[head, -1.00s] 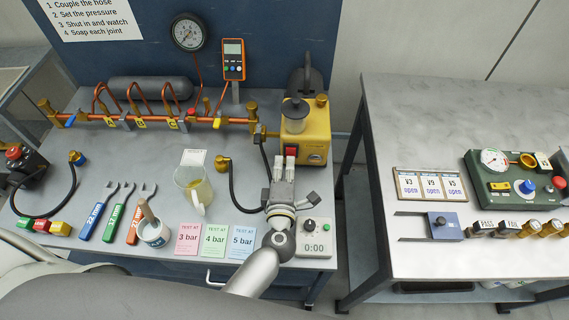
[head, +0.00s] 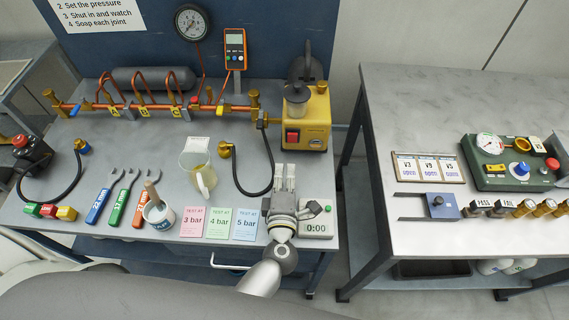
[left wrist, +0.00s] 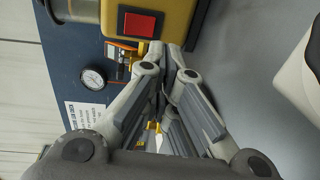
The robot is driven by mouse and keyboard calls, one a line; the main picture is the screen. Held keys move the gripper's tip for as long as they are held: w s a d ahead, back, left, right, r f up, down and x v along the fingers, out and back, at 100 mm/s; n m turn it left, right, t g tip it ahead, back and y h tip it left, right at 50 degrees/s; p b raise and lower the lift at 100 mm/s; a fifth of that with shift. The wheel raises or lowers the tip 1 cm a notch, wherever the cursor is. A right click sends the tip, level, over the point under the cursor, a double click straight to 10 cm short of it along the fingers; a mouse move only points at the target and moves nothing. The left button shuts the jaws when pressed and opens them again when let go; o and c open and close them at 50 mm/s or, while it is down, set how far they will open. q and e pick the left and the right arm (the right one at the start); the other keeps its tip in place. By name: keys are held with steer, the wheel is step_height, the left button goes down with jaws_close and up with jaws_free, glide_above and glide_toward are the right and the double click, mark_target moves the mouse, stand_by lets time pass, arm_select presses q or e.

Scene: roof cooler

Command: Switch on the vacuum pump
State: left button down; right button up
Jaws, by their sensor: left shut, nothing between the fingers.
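The vacuum pump (head: 318,112) is a yellow unit with a clear jar on top, at the back right of the left bench. Its red square switch (head: 292,136) is on the front face. In the left wrist view the switch (left wrist: 139,25) is large, red and dark-framed; I cannot tell its on or off position. My left gripper (head: 285,168) is shut and empty, short of the pump and apart from the switch. In the left wrist view its fingertips (left wrist: 178,48) meet just below and right of the switch. My right gripper is not in view.
A black hose (head: 240,185) curves left of the gripper. A timer box (head: 316,226) and test cards (head: 219,223) lie along the front edge. A jug (head: 197,175) stands farther left. The right bench (head: 420,110) stands across a gap.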

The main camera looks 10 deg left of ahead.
arm_select(q)
steer(key=s, duration=0.2)
steer(key=s+d+b, duration=0.1)
steer(key=s, duration=0.1)
steer(key=s+f, duration=0.1)
steer(key=s, duration=0.1)
steer(key=shift+d+b, duration=0.15)
steer(key=shift+b, duration=0.2)
steer(key=shift+s, duration=0.2)
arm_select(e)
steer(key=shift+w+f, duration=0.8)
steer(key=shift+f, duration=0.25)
arm_select(q)
steer(key=shift+f, duration=0.1)
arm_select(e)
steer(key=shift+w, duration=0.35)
